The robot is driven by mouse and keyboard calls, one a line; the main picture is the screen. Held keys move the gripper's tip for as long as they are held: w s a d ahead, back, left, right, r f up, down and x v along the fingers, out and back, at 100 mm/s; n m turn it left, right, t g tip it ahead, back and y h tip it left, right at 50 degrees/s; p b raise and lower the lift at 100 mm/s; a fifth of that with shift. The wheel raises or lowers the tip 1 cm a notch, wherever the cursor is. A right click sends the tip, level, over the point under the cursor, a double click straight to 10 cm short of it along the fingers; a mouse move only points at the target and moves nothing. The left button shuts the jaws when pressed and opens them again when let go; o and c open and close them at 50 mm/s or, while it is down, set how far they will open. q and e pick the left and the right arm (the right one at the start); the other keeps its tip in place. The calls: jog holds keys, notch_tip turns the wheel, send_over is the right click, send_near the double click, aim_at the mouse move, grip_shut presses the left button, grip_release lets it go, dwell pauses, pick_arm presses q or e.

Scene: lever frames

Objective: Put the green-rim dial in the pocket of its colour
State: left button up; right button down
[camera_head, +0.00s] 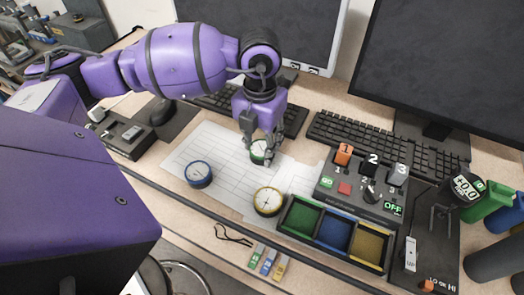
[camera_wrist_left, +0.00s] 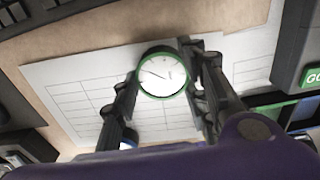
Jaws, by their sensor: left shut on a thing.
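The green-rim dial (camera_head: 259,152) is between the fingers of my left gripper (camera_head: 260,150) in the head view, over the white gridded paper. In the left wrist view the dial (camera_wrist_left: 162,74) shows its white face and green rim, with a finger of my left gripper (camera_wrist_left: 163,88) on each side. My left gripper is shut on it. I cannot tell whether the dial is off the paper. The pocket tray (camera_head: 283,213) stands to the right and nearer, with a green pocket (camera_head: 300,219), a blue pocket (camera_head: 333,232) and a yellow pocket (camera_head: 367,246). My right gripper is not in view.
A blue-rim dial (camera_head: 199,174) and a yellow-rim dial (camera_head: 268,201) lie on the paper (camera_head: 217,150). A switch box (camera_head: 362,185) stands behind the tray. Keyboards and monitors fill the back. A gauge on a stand (camera_head: 462,189) is at the right.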

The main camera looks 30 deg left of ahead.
pick_arm(q)
jog(key=shift+c, duration=1.1)
jog(key=shift+r, duration=0.1)
